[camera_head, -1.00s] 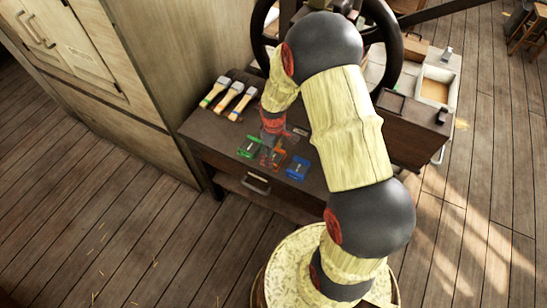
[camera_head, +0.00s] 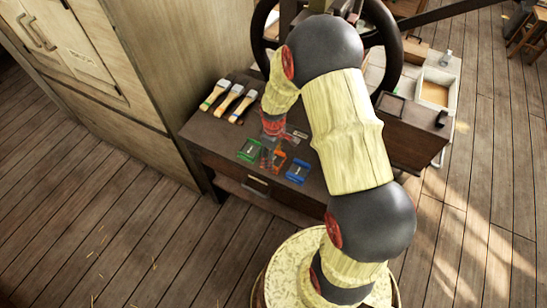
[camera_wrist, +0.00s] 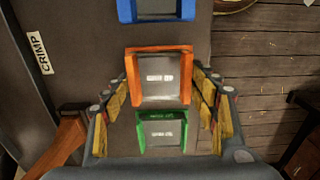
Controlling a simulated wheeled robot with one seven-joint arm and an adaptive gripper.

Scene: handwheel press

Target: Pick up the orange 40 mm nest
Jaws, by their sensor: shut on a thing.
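The orange nest (camera_wrist: 159,80) is a squarish piece with orange walls and a grey middle bearing a small label. In the wrist view it sits between the two fingers of my gripper (camera_wrist: 160,92), which is shut on it. In the head view the orange nest (camera_head: 279,160) shows beside my gripper (camera_head: 271,150), which is pointing down at the table and looks small and partly see-through. A green nest (camera_head: 250,150) lies to its left and a blue nest (camera_head: 298,171) to its right. In the wrist view the green nest (camera_wrist: 163,131) is below and the blue nest (camera_wrist: 156,10) above.
The nests are on a dark workbench (camera_head: 215,140) with a drawer front. Several brushes (camera_head: 232,100) lie at its back left. A large black handwheel (camera_head: 388,60) stands behind my arm. A "CRIMP" label (camera_wrist: 40,53) is on the bench. A tray (camera_head: 436,90) is at the right.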

